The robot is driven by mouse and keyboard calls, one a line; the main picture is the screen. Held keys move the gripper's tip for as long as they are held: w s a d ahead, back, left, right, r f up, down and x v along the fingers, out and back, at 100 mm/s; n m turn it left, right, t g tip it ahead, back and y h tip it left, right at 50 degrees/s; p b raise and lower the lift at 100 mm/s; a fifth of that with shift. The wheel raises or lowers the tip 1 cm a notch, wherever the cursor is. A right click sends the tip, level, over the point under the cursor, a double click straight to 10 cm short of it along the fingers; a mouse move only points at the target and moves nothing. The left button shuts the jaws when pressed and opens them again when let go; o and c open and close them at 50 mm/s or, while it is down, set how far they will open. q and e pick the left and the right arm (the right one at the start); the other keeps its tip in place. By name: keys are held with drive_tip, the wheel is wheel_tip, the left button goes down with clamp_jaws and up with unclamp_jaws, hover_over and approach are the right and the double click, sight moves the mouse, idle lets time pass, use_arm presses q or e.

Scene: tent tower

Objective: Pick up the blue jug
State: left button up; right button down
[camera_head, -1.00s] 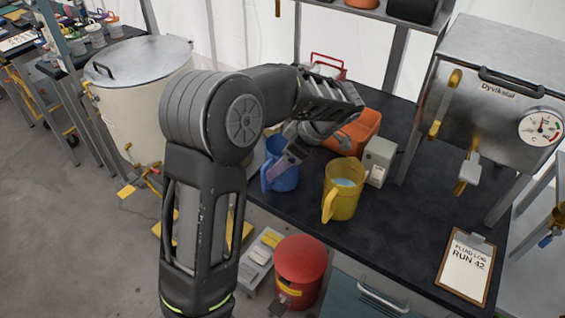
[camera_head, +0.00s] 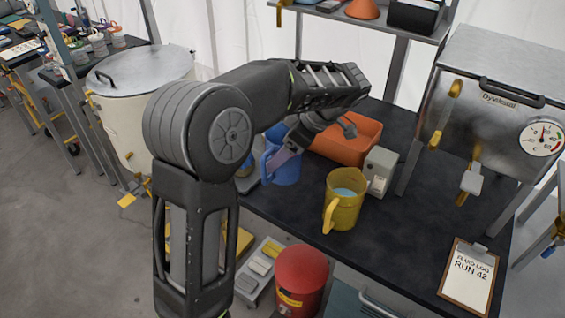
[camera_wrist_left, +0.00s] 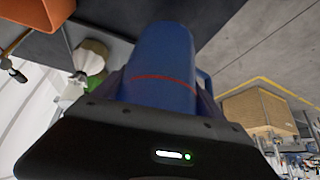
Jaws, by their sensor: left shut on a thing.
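The blue jug (camera_head: 287,172) shows in the head view over the left part of the black table (camera_head: 400,225), partly hidden by my left gripper. My left gripper (camera_head: 283,156) is shut on the jug and seems to hold it a little above the table; the gap beneath is hard to see. In the left wrist view the jug (camera_wrist_left: 162,60) fills the middle, with a red line around its blue body and part of its handle at the right. My right gripper is not in view.
A yellow jug (camera_head: 345,205) with pale liquid stands right of the blue jug. Behind are an orange bin (camera_head: 350,143) and a grey box (camera_head: 379,170). A steel tank (camera_head: 500,100) stands at the right, a clipboard (camera_head: 468,272) at the front. The table between is clear.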

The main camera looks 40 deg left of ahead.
sight(282, 138)
use_arm(q)
wheel_tip(282, 138, up, 4)
drive_tip(key=shift+f+p, duration=0.1)
drive_tip(key=shift+p, duration=0.7)
